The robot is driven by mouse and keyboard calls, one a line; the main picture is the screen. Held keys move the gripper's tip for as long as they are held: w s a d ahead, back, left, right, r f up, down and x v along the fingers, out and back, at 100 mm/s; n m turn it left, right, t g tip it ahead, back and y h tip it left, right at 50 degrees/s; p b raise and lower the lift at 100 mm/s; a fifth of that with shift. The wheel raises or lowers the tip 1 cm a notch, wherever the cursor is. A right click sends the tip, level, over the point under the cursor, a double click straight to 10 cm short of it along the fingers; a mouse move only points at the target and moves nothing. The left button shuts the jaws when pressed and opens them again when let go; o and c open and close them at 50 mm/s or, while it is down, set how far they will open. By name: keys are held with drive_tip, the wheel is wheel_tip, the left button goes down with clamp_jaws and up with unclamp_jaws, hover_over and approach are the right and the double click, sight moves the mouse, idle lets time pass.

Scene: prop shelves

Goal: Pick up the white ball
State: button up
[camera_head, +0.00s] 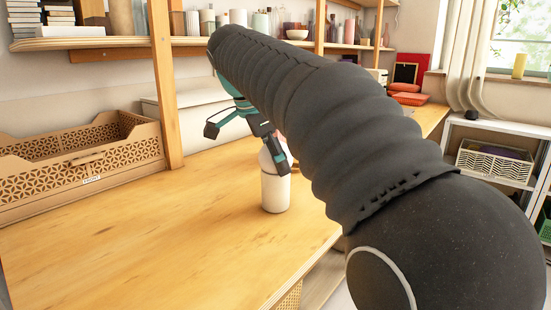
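I cannot make out a clear white ball in the head view. A white, bottle-like object (276,192) stands upright on the wooden table. Its upper part looks rounded and is partly covered by a gripper finger, so I cannot tell whether that part is a separate ball. My gripper (243,150) is above the table with its two dark fingers spread apart. The right finger is in front of the top of the white object, and I cannot tell whether it touches. I see nothing held between the fingers. My dark arm hides much of the right side.
A wooden lattice crate (140,150) sits at the table's left back. The tabletop (150,240) is clear in front. A wooden post (166,90) and a shelf (90,43) with books and vases stand behind. A white shelf unit (500,128) is at the right.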

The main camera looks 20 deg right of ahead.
idle(0.3)
drive_tip(key=shift+r, duration=0.45)
drive_tip(key=r, duration=0.2)
drive_tip(key=d+r+p, duration=0.1)
drive_tip(key=shift+r, duration=0.4)
drive_tip(key=s+d+r+p, duration=0.1)
drive_tip(key=s+d+r, duration=0.1)
drive_tip(key=d+r, duration=0.4)
drive_tip(key=d, duration=0.4)
drive_tip(key=shift+d, duration=0.25)
drive_tip(key=shift+r, duration=0.1)
